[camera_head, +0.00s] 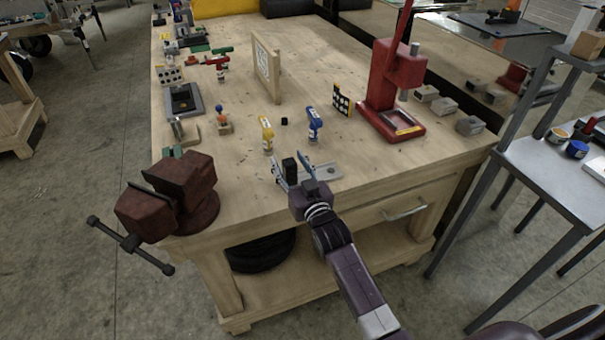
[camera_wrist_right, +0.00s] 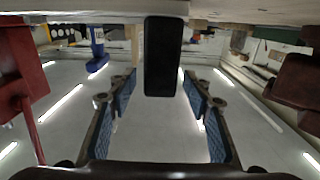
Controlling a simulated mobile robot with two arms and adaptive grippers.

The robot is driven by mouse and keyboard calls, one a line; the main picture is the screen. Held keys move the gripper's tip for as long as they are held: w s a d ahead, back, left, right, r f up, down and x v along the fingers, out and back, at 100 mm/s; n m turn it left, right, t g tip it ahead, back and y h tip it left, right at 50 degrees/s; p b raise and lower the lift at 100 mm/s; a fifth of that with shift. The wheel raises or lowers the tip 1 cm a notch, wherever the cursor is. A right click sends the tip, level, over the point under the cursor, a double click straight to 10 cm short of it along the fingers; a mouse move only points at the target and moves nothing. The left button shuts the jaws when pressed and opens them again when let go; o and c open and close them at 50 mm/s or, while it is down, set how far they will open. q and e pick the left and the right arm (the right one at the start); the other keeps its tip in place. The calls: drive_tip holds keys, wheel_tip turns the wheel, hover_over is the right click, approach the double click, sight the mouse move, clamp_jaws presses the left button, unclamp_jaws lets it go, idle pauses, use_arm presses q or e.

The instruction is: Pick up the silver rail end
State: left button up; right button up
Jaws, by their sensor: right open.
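A flat silver-grey piece (camera_head: 328,172) with a hole lies on the workbench near its front edge; I take it for the silver rail end. A black upright block (camera_head: 289,166) stands at its left; I cannot tell whether the two are joined. My right gripper (camera_head: 293,176) is open, its fingers appearing on either side of the black block and partly covering the grey piece. In the right wrist view the black block (camera_wrist_right: 163,55) shows upside down between the open fingers of the right gripper (camera_wrist_right: 160,84), with gaps on both sides. My left gripper is not in view.
A red vise (camera_head: 168,195) sits at the bench's front left corner, and a red press (camera_head: 392,90) stands at the right. A yellow bottle (camera_head: 267,134) and a blue bottle (camera_head: 314,125) stand just behind the gripper. The bench middle (camera_head: 330,60) is mostly clear.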

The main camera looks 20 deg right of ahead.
clamp_jaws()
idle(0.3)
drive_tip(key=shift+r, duration=0.15)
